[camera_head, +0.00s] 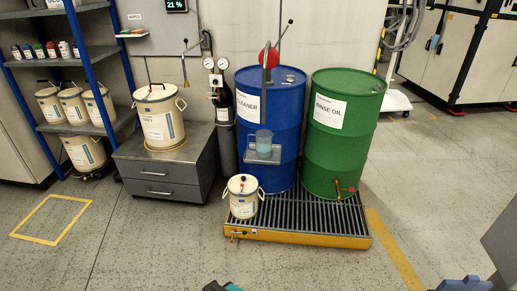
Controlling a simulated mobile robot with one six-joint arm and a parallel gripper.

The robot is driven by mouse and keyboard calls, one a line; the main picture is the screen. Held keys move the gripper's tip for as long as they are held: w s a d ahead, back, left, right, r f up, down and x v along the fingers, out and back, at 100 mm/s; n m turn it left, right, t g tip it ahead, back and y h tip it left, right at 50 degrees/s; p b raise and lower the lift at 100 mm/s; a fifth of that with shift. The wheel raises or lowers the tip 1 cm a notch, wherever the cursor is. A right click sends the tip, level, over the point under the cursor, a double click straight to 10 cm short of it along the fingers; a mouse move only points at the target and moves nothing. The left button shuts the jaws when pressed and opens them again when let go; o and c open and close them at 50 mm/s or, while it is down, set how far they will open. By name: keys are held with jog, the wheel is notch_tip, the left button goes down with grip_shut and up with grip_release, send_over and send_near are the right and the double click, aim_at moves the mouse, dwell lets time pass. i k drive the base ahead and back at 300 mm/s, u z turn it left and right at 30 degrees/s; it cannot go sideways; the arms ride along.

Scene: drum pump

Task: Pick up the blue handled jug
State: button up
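A translucent blue jug (264,141) stands upright on a small grey shelf (262,156) at the front of the blue drum (287,110). A handle seems to show on its left side, but it is small and hard to make out. A pump with a red head (269,57) and a vertical pipe rises on the drum just above the jug. I cannot make out my gripper in this view; only small dark, teal and blue parts show at the bottom edge, and I cannot tell what they are.
A green drum (342,130) stands right of the blue one on a grated spill pallet (300,238) with a yellow edge. A white pail (242,196) stands at the pallet's left front, below the shelf. A grey cabinet (163,190) is at left.

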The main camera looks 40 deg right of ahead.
aim_at(260, 144)
jog(key=z, duration=0.05)
jog(key=i, duration=1.1)
jog(key=u, duration=0.35)
